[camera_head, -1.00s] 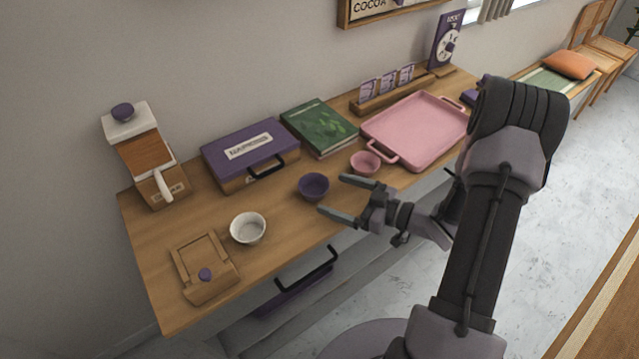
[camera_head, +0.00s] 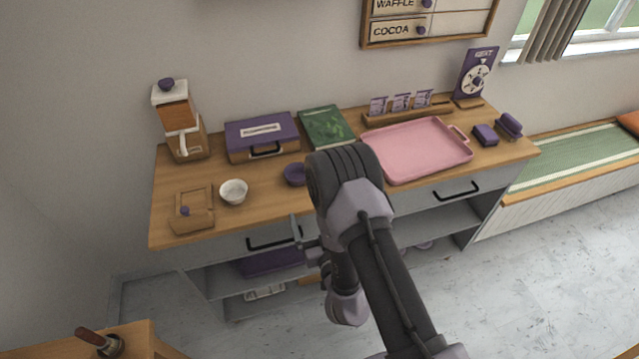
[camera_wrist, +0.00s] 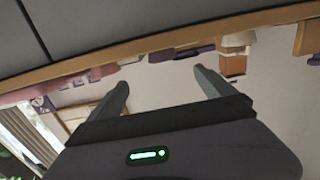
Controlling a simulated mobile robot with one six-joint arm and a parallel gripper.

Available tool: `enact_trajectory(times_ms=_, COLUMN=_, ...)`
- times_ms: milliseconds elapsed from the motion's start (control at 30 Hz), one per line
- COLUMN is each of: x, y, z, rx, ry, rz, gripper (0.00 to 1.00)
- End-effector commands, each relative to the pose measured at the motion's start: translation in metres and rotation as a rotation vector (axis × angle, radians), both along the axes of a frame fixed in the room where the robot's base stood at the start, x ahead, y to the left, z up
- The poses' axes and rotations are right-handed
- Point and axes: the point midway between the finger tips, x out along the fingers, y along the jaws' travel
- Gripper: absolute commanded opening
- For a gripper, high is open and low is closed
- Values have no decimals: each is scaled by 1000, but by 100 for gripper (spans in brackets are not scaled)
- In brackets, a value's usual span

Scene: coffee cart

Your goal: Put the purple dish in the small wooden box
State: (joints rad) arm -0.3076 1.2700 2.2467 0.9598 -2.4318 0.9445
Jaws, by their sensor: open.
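The purple dish (camera_head: 295,174), a small round bowl, stands on the wooden counter, its right side close to my arm in the head view. My gripper (camera_wrist: 163,82) is open and empty in the wrist view. In the head view it is in front of the counter's front edge, below and apart from the dish, partly hidden by my arm.
A white bowl (camera_head: 233,191) stands between box and dish. Behind are a dispenser (camera_head: 181,125), a purple case (camera_head: 262,136) and a green book (camera_head: 326,127). A pink tray (camera_head: 418,150) lies to the right. The counter's front has dark handles (camera_head: 272,240).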

Motion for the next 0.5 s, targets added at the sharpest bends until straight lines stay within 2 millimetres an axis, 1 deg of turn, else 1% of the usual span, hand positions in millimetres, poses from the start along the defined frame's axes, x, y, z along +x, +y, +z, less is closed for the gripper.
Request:
enact_trajectory(times_ms=67, x=19, y=5, z=1, rx=2, ry=-6, rz=-1, gripper=94)
enact_trajectory(times_ms=200, x=61, y=17, z=-2, rx=2, ry=-7, rz=-2, gripper=94)
enact_trajectory(times_ms=300, x=87, y=24, z=-4, rx=0, ry=-5, rz=-2, gripper=94)
enact_trajectory(times_ms=400, x=103, y=29, z=-5, rx=0, ry=-3, rz=-1, gripper=94)
enact_trajectory(times_ms=500, x=113, y=32, z=-5, rx=0, ry=-2, rz=-2, gripper=94)
